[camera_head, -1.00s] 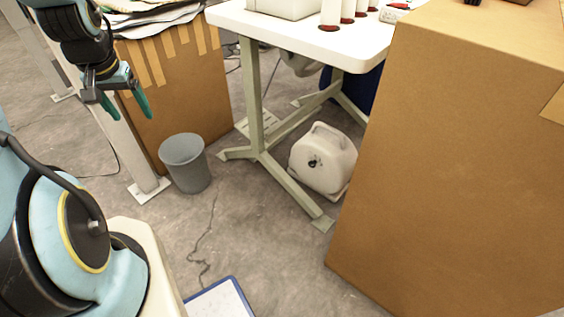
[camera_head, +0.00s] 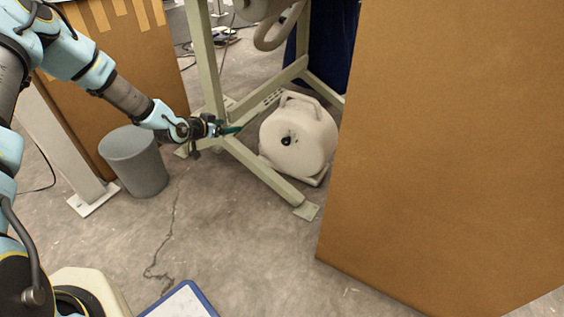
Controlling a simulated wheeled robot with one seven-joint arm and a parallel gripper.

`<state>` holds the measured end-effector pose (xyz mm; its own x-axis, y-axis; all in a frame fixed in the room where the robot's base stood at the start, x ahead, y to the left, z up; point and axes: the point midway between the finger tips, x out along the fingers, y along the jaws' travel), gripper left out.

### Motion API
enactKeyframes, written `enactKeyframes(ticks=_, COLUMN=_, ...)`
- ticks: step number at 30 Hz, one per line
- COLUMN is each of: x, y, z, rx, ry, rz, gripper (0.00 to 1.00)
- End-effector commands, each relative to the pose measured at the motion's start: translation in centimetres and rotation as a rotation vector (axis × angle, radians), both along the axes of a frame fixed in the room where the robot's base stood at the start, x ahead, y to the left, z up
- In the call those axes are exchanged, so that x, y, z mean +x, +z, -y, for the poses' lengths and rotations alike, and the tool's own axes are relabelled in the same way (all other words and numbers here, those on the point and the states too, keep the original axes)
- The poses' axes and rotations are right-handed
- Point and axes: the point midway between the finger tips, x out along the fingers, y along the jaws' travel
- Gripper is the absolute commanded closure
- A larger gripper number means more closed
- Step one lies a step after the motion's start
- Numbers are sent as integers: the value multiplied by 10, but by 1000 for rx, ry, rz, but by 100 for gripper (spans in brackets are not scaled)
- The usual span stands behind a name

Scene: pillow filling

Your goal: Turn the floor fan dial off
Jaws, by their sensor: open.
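The floor fan (camera_head: 308,152) is a rounded cream-white unit with a top handle, standing on the floor under the table frame. Its black dial (camera_head: 287,140) shows on the face turned toward me. My gripper (camera_head: 236,129) has green fingertips and is just left of the fan, at about the dial's height in the picture. It is open and appears empty. A gap shows between the fingertips and the dial. The depth between them is hard to judge.
The table's pale metal leg and foot bar (camera_head: 268,176) run left of and in front of the fan. A large cardboard box (camera_head: 450,150) stands close at its right. A grey bin (camera_head: 135,163) stands on the left. Open concrete floor lies in front.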

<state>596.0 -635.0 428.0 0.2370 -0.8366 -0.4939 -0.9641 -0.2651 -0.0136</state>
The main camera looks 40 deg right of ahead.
Motion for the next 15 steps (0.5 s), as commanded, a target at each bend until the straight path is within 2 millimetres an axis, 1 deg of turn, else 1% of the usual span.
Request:
enactKeyframes(ticks=1, x=-12, y=-47, z=20, rx=-60, ry=-20, rz=7, gripper=21)
enactKeyframes(ticks=2, x=-18, y=-60, z=31, rx=-99, ry=-30, rz=15, gripper=21)
enactKeyframes(ticks=3, x=-26, y=-77, z=45, rx=-150, ry=-39, rz=27, gripper=21)
enactKeyframes(ticks=6, x=-44, y=-117, z=72, rx=-271, ry=-48, rz=56, gripper=21)
enactKeyframes(ticks=9, x=-59, y=-149, z=89, rx=-371, ry=-42, rz=81, gripper=21)
enactKeyframes(ticks=10, x=-63, y=-156, z=93, rx=-396, ry=-39, rz=88, gripper=21)
enactKeyframes(ticks=12, x=-70, y=-169, z=98, rx=-443, ry=-30, rz=102, gripper=21)
enactKeyframes(ticks=15, x=-76, y=-180, z=103, rx=-485, ry=-20, rz=115, gripper=21)
